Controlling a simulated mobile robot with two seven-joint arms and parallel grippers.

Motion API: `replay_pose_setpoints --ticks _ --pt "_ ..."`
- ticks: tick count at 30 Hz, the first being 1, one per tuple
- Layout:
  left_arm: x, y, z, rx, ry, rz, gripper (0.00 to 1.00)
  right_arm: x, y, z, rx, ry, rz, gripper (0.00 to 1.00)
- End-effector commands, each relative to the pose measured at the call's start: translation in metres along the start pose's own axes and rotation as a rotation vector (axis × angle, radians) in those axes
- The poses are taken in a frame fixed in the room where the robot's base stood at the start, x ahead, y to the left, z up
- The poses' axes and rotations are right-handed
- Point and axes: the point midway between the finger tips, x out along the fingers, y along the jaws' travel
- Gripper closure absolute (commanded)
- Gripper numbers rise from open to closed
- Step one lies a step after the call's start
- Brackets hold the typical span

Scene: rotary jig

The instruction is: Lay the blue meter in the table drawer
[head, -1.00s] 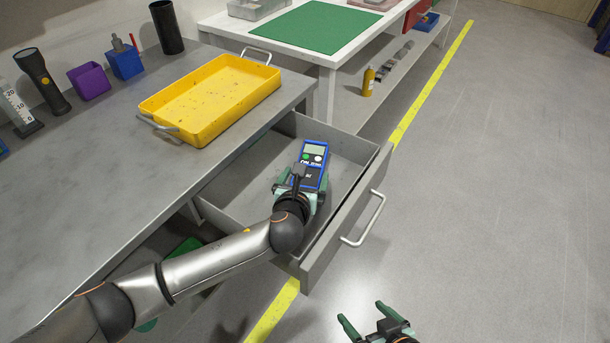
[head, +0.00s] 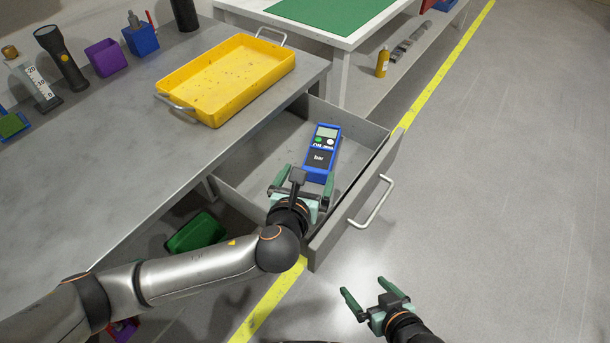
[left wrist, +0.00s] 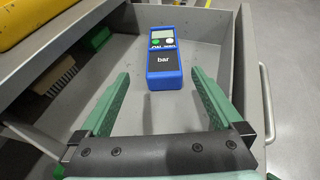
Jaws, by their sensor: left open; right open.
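The blue meter (head: 322,150), with a grey screen and the word "bar" on its dark face, lies in the open table drawer (head: 255,160). The left wrist view shows the meter (left wrist: 164,62) on the drawer floor (left wrist: 205,60), beyond my fingertips. My left gripper (head: 304,182) is open and empty, at the near end of the meter and apart from it. Its two green fingers also show in the left wrist view (left wrist: 158,88), spread wide. My right gripper (head: 362,297) is open and empty over the floor, to the right of the drawer front.
A yellow tray (head: 228,80) stands on the grey table (head: 110,165) beside the drawer. The drawer front has a bar handle (head: 374,204). A green bin (head: 196,233) sits below the table. A yellow bottle (head: 382,62) stands on a low shelf. The floor at right is clear.

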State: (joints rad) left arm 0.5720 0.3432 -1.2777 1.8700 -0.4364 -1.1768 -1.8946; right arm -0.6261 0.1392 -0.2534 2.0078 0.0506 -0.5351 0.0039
Motion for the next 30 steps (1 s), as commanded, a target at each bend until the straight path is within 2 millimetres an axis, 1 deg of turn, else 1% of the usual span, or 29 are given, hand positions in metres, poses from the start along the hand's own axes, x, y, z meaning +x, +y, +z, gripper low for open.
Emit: replay_pose_setpoints --ticks 1,3,7,30 --pt "-0.007 0.0 0.001 0.0 0.001 -0.001 0.0 -0.001 0.0 -0.003 0.0 0.003 0.0 0.0" --pt "-0.014 0.0 0.0 -0.001 0.002 -0.001 0.0 -0.002 0.0 -0.005 0.0 0.008 0.0 0.0" --pt "-0.02 0.0 0.0 -0.001 0.0 0.0 0.0 -0.002 -0.001 -0.007 -0.001 0.012 -0.001 0.0" --pt "-0.021 0.0 0.0 -0.001 0.0 0.0 0.0 -0.003 -0.001 -0.002 -0.001 -0.001 -0.002 0.0"
